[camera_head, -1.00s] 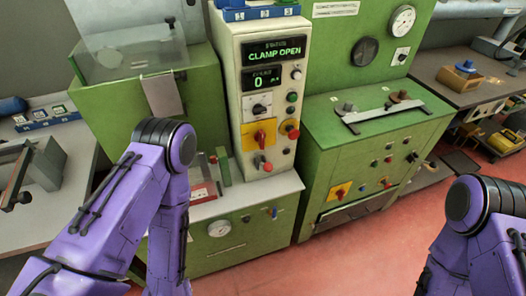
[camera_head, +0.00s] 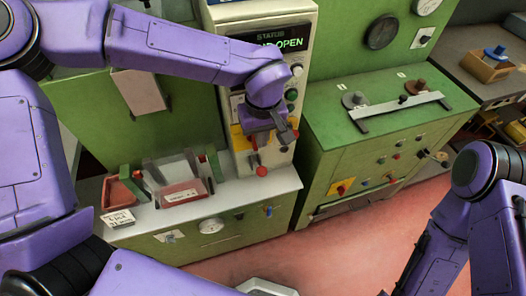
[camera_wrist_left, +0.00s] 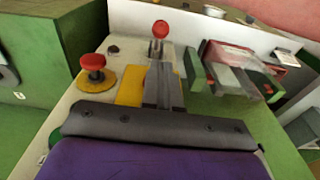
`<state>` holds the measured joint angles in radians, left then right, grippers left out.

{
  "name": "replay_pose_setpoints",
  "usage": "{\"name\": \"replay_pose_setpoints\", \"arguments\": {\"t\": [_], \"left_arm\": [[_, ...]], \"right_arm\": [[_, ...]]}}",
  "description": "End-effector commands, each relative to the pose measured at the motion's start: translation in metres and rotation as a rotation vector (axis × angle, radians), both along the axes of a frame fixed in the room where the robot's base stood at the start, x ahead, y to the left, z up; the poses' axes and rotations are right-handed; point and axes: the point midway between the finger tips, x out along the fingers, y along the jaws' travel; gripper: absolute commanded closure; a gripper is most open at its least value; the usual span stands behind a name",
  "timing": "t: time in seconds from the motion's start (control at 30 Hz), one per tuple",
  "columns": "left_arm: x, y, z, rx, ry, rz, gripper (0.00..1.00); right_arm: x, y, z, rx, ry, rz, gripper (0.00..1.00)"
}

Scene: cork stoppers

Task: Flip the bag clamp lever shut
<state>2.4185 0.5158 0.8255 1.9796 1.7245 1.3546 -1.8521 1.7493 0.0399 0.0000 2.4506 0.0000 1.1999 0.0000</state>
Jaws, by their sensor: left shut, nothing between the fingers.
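The lever with a red ball knob (camera_head: 262,171) stands out from the lower front of the pale control column (camera_head: 243,152). In the left wrist view the red knob (camera_wrist_left: 160,30) is just beyond my fingertips. My left gripper (camera_head: 289,134) is in front of the column, above the knob. My right gripper is out of view.
A red mushroom button (camera_wrist_left: 93,62) on a yellow disc is close beside my left fingers. A clear holder with a red label (camera_head: 180,192) stands left on the grey bench top (camera_head: 232,200). A green cabinet (camera_head: 350,150) stands to the right.

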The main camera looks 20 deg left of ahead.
Motion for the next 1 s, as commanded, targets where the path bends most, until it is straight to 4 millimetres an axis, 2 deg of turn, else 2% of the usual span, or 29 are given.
{"name": "replay_pose_setpoints", "arguments": {"t": [0.17, 0.27, 0.5, 0.7, 1.0], "left_arm": [[0.005, 0.001, -0.005, 0.002, 0.007, 0.003, 1.0], [0.006, 0.002, -0.015, 0.004, 0.01, 0.004, 1.0], [0.009, 0.003, -0.062, 0.006, 0.011, -0.001, 1.0], [0.011, 0.004, -0.094, 0.005, 0.011, 0.0, 1.0], [0.012, 0.005, -0.105, 0.004, 0.007, 0.0, 1.0]], "right_arm": [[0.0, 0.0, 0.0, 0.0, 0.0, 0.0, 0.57], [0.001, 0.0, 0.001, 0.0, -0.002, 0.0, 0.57], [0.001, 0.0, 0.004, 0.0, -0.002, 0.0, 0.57], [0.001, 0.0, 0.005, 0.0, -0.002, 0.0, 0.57], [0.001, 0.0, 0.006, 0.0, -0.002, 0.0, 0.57]]}}
